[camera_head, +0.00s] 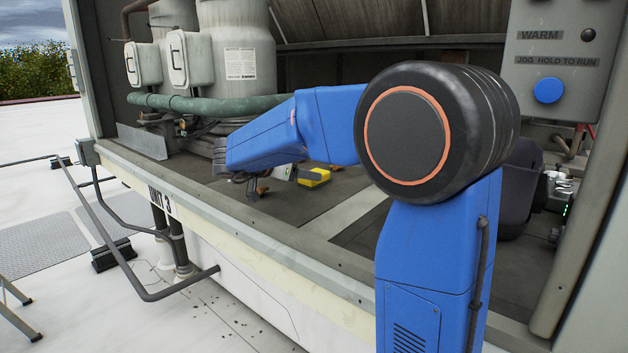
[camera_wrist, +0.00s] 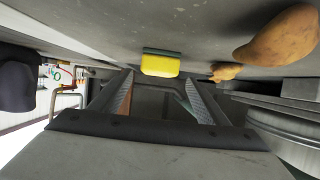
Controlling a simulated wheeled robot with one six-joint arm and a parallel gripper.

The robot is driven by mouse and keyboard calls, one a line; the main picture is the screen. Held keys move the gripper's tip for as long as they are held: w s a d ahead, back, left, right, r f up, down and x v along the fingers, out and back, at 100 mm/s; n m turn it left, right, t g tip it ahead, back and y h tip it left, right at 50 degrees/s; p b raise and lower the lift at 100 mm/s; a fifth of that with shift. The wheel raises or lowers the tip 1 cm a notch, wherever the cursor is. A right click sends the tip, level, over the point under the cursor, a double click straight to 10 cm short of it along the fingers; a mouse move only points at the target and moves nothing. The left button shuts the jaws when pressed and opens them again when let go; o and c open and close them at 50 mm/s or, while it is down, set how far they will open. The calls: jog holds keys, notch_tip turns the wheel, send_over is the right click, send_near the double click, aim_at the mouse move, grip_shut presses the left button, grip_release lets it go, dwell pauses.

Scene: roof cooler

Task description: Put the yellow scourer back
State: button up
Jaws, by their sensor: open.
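In the wrist view the yellow scourer (camera_wrist: 160,66) shows a thin green layer along one edge. My gripper (camera_wrist: 159,80) is open, its two fingers spread with the scourer showing ahead of and between the tips. Nothing is held. I cannot tell how far the tips are from it. The place where the scourer belongs cannot be made out.
Brown rounded objects (camera_wrist: 280,36) lie beside the scourer in the wrist view. A green pipe (camera_head: 205,104) and grey tanks (camera_head: 235,60) stand at the back left. A raised front sill (camera_head: 215,212) edges the bay. A control box with a blue button (camera_head: 547,90) hangs at upper right.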

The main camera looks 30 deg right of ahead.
jog(key=shift+x, duration=2.65)
jog(key=shift+s+f, duration=0.1)
jog(key=shift+s, duration=0.05)
jog(key=c, duration=1.2)
